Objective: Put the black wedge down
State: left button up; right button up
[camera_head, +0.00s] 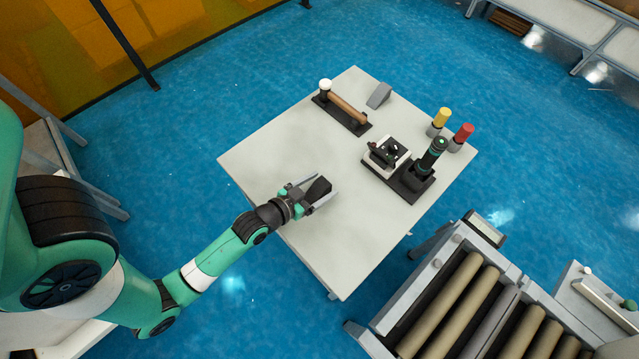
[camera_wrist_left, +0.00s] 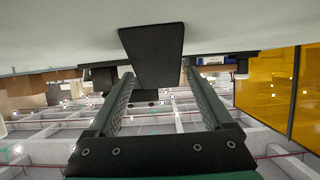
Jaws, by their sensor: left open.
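The black wedge (camera_head: 318,189) is at the near-left part of the white table. It also shows in the left wrist view (camera_wrist_left: 152,50), against the table surface, which fills the top of that view. My left gripper (camera_head: 323,192) is open, with one finger on each side of the wedge. In the left wrist view the fingers (camera_wrist_left: 157,74) stand apart, with visible gaps beside the wedge's narrow end. The wedge appears to rest on the table. My right gripper is not in view.
On the white table (camera_head: 290,145) are a brown roller on a dark base (camera_head: 345,108), a grey wedge (camera_head: 379,95), a black device on a white block (camera_head: 387,155), a dark upright tool (camera_head: 428,162), and yellow (camera_head: 441,117) and red (camera_head: 463,133) capped pieces. The table's middle is clear. A roller conveyor (camera_head: 450,310) stands lower right.

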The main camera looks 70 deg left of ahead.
pick_arm(q)
jog(key=shift+r, duration=0.25)
jog(key=p+v, duration=0.3)
jog(key=v, duration=0.8)
jog(key=shift+s+d+p, duration=0.1)
jog(key=shift+s+p, duration=0.1)
jog(key=shift+p, duration=0.15)
jog(key=shift+s+d+r, duration=0.1)
jog(key=shift+s, duration=0.15)
jog(key=shift+w, duration=0.1)
